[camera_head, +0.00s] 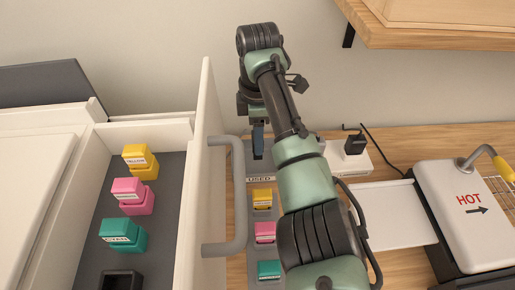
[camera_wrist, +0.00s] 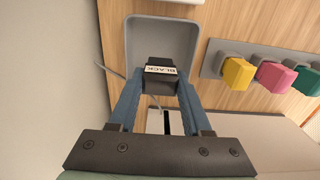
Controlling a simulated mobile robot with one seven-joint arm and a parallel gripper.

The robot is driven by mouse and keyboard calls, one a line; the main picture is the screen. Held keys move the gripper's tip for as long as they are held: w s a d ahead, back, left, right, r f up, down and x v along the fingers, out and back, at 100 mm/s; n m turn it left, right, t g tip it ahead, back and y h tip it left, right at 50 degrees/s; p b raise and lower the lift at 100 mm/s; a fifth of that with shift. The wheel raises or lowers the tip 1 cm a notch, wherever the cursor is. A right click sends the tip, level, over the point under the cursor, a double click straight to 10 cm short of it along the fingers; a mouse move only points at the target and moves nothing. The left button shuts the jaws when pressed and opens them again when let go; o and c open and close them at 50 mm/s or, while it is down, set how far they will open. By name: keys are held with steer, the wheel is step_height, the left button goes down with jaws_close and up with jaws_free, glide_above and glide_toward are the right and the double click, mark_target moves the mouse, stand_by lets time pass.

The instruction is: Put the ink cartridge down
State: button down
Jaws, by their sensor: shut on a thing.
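My gripper (camera_wrist: 158,90) is shut on the black ink cartridge (camera_wrist: 160,84), whose white label reads BLACK. In the wrist view the cartridge is between the blue fingers, overlapping the near part of a grey open tray (camera_wrist: 133,40). The visible part of the tray is empty. I cannot tell whether the cartridge touches it. In the head view my gripper (camera_head: 258,143) points down at the tray (camera_head: 280,160) behind the USED label (camera_head: 260,179). The cartridge is hard to make out there.
An open drawer (camera_head: 168,225) at left holds yellow, pink and teal cartridges and a black piece at the front. Its upright front panel and handle (camera_head: 240,200) stand beside my arm. Yellow, pink and teal cartridges also sit on a grey strip (camera_wrist: 213,62). A HOT-marked machine (camera_head: 462,205) is at right.

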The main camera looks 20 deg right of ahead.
steer(key=shift+f, duration=2.15)
steer(key=shift+f+b, duration=0.1)
steer(key=shift+b, duration=0.2)
steer(key=shift+c, duration=1.7)
jaws_free()
step_height(320, 180, up, 12)
steer(key=shift+r+p, duration=0.15)
steer(key=shift+p, duration=1.1)
